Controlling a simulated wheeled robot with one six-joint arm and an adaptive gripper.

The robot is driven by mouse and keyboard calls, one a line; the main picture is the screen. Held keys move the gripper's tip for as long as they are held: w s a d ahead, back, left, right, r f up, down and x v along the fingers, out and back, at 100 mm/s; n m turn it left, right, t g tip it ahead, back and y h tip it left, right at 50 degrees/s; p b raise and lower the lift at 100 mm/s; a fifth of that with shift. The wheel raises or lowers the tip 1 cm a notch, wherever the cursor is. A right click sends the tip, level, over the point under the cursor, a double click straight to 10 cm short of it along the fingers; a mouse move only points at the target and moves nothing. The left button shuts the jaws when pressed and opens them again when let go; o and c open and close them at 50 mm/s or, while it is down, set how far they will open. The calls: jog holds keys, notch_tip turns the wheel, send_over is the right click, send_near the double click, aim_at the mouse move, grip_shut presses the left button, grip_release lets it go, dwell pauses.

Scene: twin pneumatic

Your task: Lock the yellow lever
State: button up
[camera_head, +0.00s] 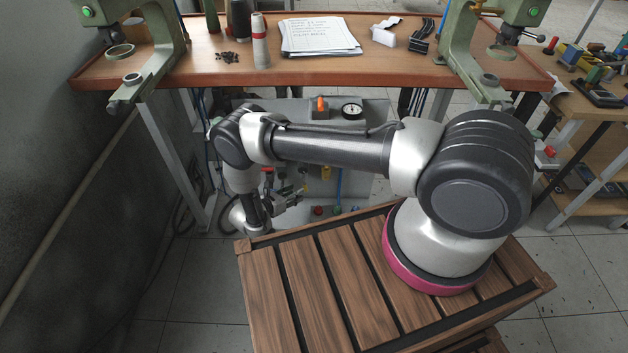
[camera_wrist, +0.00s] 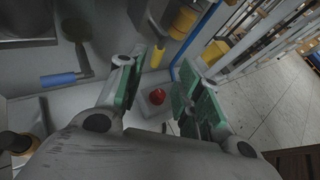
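A short yellow handle (camera_wrist: 157,57), which looks like the yellow lever, shows in the wrist view between and beyond my fingertips. A small yellow part (camera_head: 326,173) also shows in the head view, just right of my gripper, below my forearm. I cannot tell for certain that they are the same piece, or how the lever is set. My gripper (camera_wrist: 163,62) is open, with its green-padded fingers apart and nothing between them. In the head view my gripper (camera_head: 298,194) is low in front of the grey panel, partly hard to make out.
A red button (camera_wrist: 157,97) on a pale box, a blue-handled lever (camera_wrist: 58,80), a yellow cylinder (camera_wrist: 183,20) and a yellow block (camera_wrist: 215,51) are close by. A gauge (camera_head: 352,111) and an orange lever (camera_head: 320,103) sit higher, below the wooden worktop (camera_head: 210,73).

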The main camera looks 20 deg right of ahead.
aim_at(305, 188)
jog(key=x, duration=0.8)
jog(key=shift+w+f, duration=0.15)
jog(key=shift+f, duration=0.25)
grip_shut()
